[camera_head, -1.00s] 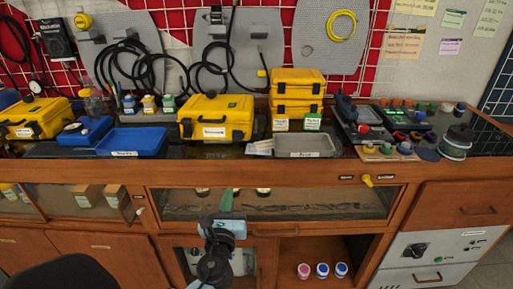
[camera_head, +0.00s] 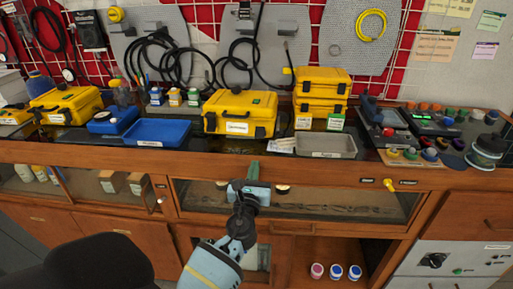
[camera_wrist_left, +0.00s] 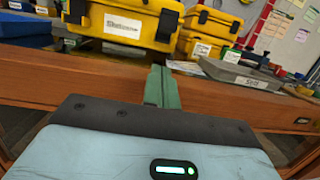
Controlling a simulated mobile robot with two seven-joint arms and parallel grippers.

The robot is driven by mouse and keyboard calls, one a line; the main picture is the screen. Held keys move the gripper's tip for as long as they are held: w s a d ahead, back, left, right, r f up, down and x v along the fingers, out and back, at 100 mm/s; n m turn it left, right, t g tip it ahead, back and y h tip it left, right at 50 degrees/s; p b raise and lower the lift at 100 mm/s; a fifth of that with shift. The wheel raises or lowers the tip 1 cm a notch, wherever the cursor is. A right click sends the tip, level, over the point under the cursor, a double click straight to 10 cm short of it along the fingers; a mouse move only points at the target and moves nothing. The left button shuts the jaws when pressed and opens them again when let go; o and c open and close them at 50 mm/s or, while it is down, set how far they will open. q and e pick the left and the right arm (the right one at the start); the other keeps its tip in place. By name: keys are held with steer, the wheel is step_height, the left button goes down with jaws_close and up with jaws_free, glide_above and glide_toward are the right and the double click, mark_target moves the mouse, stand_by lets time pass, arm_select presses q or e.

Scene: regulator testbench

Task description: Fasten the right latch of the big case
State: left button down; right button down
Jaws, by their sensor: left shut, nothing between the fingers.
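The big yellow case (camera_head: 240,112) stands closed on the bench, with a white label on its front. It also fills the top of the left wrist view (camera_wrist_left: 120,22). Its right latch (camera_wrist_left: 167,25) is a dark piece on the front, right of the label; I cannot tell whether it is fastened. My left gripper (camera_head: 254,170) is shut and empty, its green fingers together. It is in front of the bench edge, below and apart from the case. In the left wrist view the fingers (camera_wrist_left: 158,86) point toward the case's right part. My right gripper is out of view.
A blue tray (camera_head: 157,133) is left of the case and a grey tray (camera_head: 326,145) is right of it. Two stacked yellow cases (camera_head: 320,92) stand behind the grey tray. The wooden bench edge (camera_head: 120,158) runs between my gripper and the case.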

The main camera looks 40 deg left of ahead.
mark_target(261, 133)
arm_select(q)
steer(key=x, duration=0.3)
steer(key=shift+w+a, duration=0.1)
steer(key=shift+w, duration=0.05)
steer(key=r, duration=0.1)
steer(key=p, duration=0.1)
steer(key=w+r, duration=0.1)
steer(key=shift+a+r, duration=0.3)
steer(key=shift+r, duration=0.05)
steer(key=shift+w+a+r+p, duration=0.15)
steer(key=shift+w+r+p, duration=0.15)
